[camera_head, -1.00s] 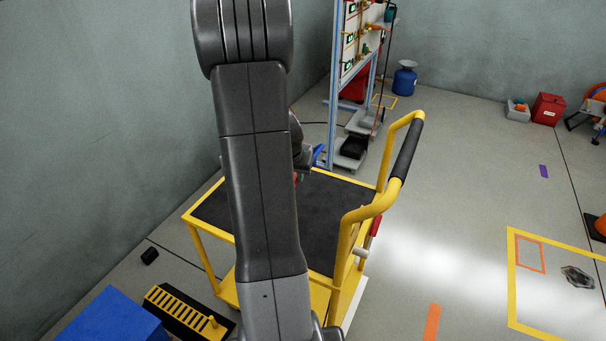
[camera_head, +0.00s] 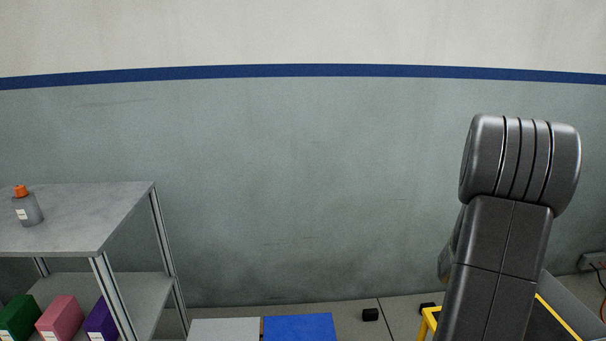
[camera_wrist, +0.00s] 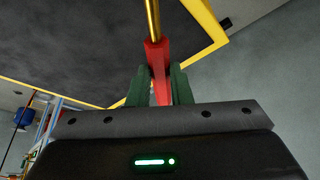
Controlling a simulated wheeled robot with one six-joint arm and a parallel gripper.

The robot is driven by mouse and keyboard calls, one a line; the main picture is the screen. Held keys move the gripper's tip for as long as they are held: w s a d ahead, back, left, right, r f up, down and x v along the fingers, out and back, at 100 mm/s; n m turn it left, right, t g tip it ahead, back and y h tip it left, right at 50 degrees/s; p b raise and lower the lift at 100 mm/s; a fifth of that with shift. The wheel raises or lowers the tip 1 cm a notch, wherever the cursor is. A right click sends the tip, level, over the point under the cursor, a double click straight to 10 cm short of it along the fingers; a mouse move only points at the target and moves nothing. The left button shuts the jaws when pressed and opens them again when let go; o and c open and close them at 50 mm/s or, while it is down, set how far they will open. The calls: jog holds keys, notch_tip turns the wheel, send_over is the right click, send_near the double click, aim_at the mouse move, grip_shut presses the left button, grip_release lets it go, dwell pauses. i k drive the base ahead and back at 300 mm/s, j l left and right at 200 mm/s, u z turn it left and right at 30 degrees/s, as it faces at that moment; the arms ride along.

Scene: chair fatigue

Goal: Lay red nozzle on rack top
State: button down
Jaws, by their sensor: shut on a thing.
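In the wrist view the red nozzle (camera_wrist: 158,68) is clamped between the green fingers of my gripper (camera_wrist: 159,84). A brass-coloured rod (camera_wrist: 152,20) extends from its far end. The gripper and nozzle are hidden behind my arm in the head view. A grey rack stands at the left of the head view, and its top (camera_head: 85,215) is a flat grey board, well to the left of my arm. A grey bottle with an orange cap (camera_head: 28,208) stands on the left part of the rack top.
Green (camera_head: 19,318), pink (camera_head: 60,318) and purple (camera_head: 101,322) boxes sit on the rack's lower shelf. A blue box (camera_head: 299,327) is at the bottom middle. The yellow-framed cart (camera_head: 560,318) is at lower right. The rack top's right part is clear.

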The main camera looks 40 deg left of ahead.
aim_at(90, 221)
jog(key=k+u, duration=0.1)
jog(key=u, duration=0.3)
jog(key=k+j+u, duration=0.1)
jog(key=u, duration=0.3)
jog(key=j+u, duration=0.15)
jog(key=u, duration=0.2)
jog(key=k+j+u, duration=0.1)
jog(key=u, duration=0.3)
